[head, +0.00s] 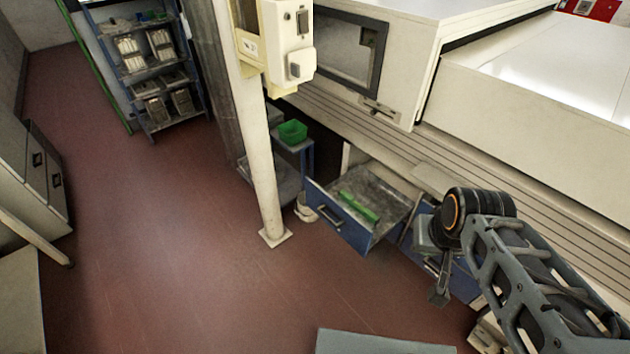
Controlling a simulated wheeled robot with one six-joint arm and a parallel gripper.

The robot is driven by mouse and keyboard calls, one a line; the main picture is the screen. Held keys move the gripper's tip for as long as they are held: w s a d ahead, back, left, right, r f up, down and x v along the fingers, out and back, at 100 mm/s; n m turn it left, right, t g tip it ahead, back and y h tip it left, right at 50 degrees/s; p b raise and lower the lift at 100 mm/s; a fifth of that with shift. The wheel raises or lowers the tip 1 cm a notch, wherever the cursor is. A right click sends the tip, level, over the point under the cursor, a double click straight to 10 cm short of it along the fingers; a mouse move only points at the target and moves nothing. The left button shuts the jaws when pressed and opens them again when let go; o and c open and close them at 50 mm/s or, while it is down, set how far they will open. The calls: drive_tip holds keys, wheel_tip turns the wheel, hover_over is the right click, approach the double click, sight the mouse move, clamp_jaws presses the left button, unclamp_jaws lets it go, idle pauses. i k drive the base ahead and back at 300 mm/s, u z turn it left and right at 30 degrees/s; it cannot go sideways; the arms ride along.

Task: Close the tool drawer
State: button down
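The tool drawer (341,222) has a blue front with a dark bar handle and stands pulled out from under the large white machine. A long green item (359,206) lies in its grey tray. My gripper (438,297) hangs down from my arm, to the right of the open drawer and in front of another blue drawer front (462,280). It appears apart from the open drawer's handle. Its fingers are small and seen from above, so whether they are open or shut does not show.
A white post (262,170) with a control box (275,45) stands just left of the drawer. A green bin (292,131) sits on a blue stand behind it. Shelves (150,65) are at the back left, cabinets (35,180) at the left. The red floor in front is mostly clear.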

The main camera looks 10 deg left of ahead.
sight(368, 190)
drive_tip(key=u, duration=0.55)
drive_tip(key=i, duration=0.8)
drive_tip(key=u, duration=1)
drive_tip(key=i, duration=0.25)
drive_tip(key=u, duration=0.25)
